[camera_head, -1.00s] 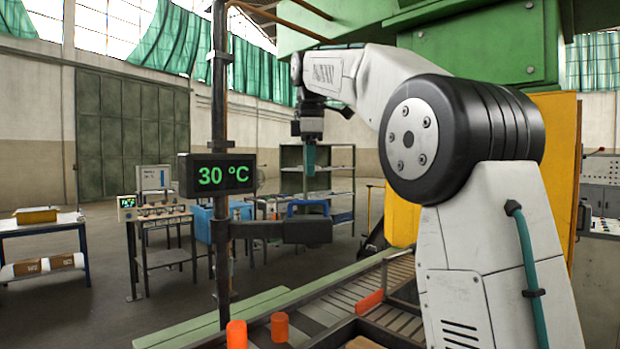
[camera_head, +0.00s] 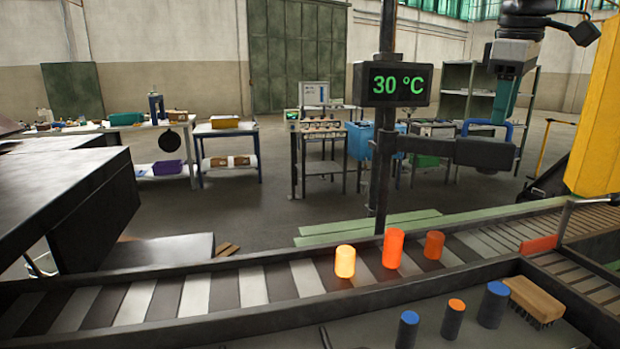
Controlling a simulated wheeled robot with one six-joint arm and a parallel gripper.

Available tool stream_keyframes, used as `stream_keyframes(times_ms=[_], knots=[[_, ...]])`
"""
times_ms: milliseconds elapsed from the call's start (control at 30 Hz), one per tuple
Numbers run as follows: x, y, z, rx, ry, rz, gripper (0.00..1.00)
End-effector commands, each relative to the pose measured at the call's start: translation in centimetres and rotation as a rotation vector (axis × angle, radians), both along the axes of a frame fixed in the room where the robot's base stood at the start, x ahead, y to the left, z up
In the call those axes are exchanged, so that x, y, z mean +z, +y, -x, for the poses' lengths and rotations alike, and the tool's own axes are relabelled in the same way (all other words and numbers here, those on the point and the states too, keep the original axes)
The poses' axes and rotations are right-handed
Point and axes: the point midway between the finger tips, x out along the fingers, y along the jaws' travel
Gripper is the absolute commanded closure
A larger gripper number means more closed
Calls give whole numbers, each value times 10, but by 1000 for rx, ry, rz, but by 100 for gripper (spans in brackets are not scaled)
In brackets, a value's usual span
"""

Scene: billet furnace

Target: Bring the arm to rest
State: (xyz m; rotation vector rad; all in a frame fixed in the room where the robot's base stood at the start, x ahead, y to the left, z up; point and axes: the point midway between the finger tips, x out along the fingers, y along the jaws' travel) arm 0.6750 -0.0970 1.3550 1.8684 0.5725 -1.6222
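My gripper (camera_head: 503,98) hangs at the upper right of the head view, pointing down, with a teal finger showing below its grey body. It is right of the temperature display and well apart from the billets in this view. I see nothing held in it, but its finger gap is not visible from this side. Most of my arm is outside the picture.
A display (camera_head: 395,84) on a post reads 30 °C. A brush (camera_head: 535,299) and several coloured-top cylinders lie in front.

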Motion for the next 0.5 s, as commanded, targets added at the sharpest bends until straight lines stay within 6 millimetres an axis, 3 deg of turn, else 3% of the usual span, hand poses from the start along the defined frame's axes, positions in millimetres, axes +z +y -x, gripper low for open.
stream_keyframes(times_ms=[33,167,300,500], knots=[[-16,10,27,-57,1,-15,67],[-66,31,87,-231,2,-57,67],[-130,48,153,-418,6,-99,67],[-215,63,225,-633,16,-141,67]])
